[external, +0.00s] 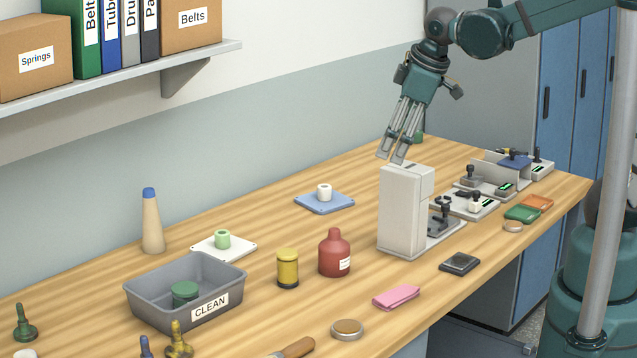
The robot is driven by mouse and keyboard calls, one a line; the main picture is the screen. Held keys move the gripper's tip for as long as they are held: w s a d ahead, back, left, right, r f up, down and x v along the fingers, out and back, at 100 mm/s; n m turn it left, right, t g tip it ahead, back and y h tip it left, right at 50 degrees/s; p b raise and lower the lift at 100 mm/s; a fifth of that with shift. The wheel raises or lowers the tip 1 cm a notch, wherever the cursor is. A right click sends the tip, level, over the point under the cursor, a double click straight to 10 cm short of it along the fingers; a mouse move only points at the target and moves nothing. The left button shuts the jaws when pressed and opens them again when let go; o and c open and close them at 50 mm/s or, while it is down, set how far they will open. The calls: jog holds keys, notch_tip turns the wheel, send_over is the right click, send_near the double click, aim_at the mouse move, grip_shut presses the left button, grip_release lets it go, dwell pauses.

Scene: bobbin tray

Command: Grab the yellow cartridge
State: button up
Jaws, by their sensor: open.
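The yellow cartridge (288,268) stands upright on the wooden table, a short cylinder with a dark base. It is left of the red bottle (334,254) and right of the grey bin. My gripper (391,158) is high at the upper right, pointing down, open and with nothing visible between its fingers. It is above or behind the top of the white machine, well apart from the yellow cartridge; its exact depth is hard to tell.
The grey CLEAN bin (215,318) holds a green spool. The tall white machine (401,212) stands right of the bottle. A pink cloth (396,297), a round lid (347,329) and a tan cone (152,222) lie or stand around. Bare table shows in front of the cartridge.

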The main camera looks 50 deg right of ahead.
aim_at(287, 253)
jog(key=w+a+f+n+g, duration=0.1)
jog(key=w+a+f+n, duration=0.2)
jog(key=w+a+f, duration=0.2)
jog(key=w+a+f+n+g+b, duration=0.1)
jog(key=w+a+f+n, duration=0.3)
jog(key=f, duration=0.5)
jog(key=w+a+f+n+g+b, duration=0.1)
jog(key=w+a+f+n+g, duration=0.1)
jog(key=w+a+f+n, duration=0.2)
jog(key=shift+w+a+f+h, duration=0.15)
jog(key=shift+w+a+f, duration=0.55)
jog(key=shift+a+f, duration=0.3)
jog(key=shift+w+a+f+h, duration=0.15)
jog(key=shift+w+a+f, duration=0.65)
jog(key=shift+a, duration=0.25)
jog(key=shift+a+f, duration=0.25)
jog(key=shift+f, duration=0.2)
jog(key=shift+f, duration=1.3)
jog(key=shift+f, duration=0.1)
jog(key=shift+w+f, duration=0.1)
jog(key=shift+f, duration=2.45)
